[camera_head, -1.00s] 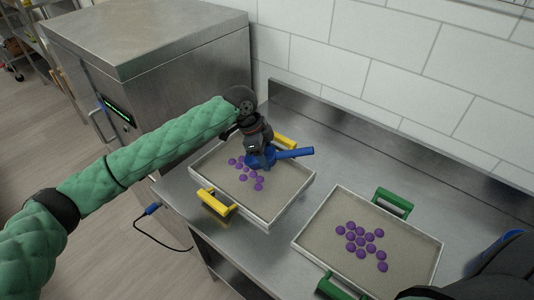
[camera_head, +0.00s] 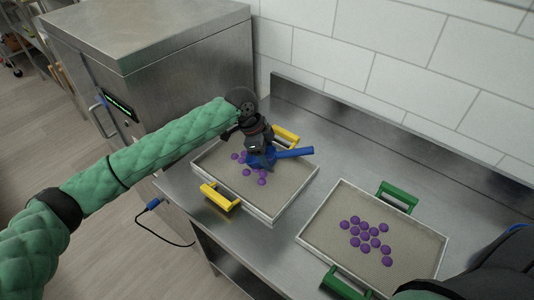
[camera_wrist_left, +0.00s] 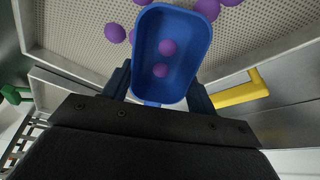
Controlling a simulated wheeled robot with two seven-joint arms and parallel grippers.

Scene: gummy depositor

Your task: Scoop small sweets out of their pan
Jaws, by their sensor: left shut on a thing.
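My left gripper (camera_head: 258,150) is shut on a blue scoop and holds it low over the yellow-handled pan (camera_head: 272,217). The scoop's handle (camera_head: 296,153) points right in the head view. In the left wrist view the scoop's bowl (camera_wrist_left: 183,28) holds two purple sweets (camera_wrist_left: 164,58). Several purple sweets (camera_head: 246,172) lie loose in the same pan, left of and below the scoop, and some show beside the bowl in the wrist view (camera_wrist_left: 115,32). The gripper hides part of the pan floor. My right gripper is not in view; only part of my right arm shows.
A green-handled pan (camera_head: 325,204) with several purple sweets (camera_head: 363,236) stands to the right on the steel counter (camera_head: 345,160). A tiled wall rises behind a low backsplash. A steel machine (camera_head: 190,85) stands at the left, behind my left arm.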

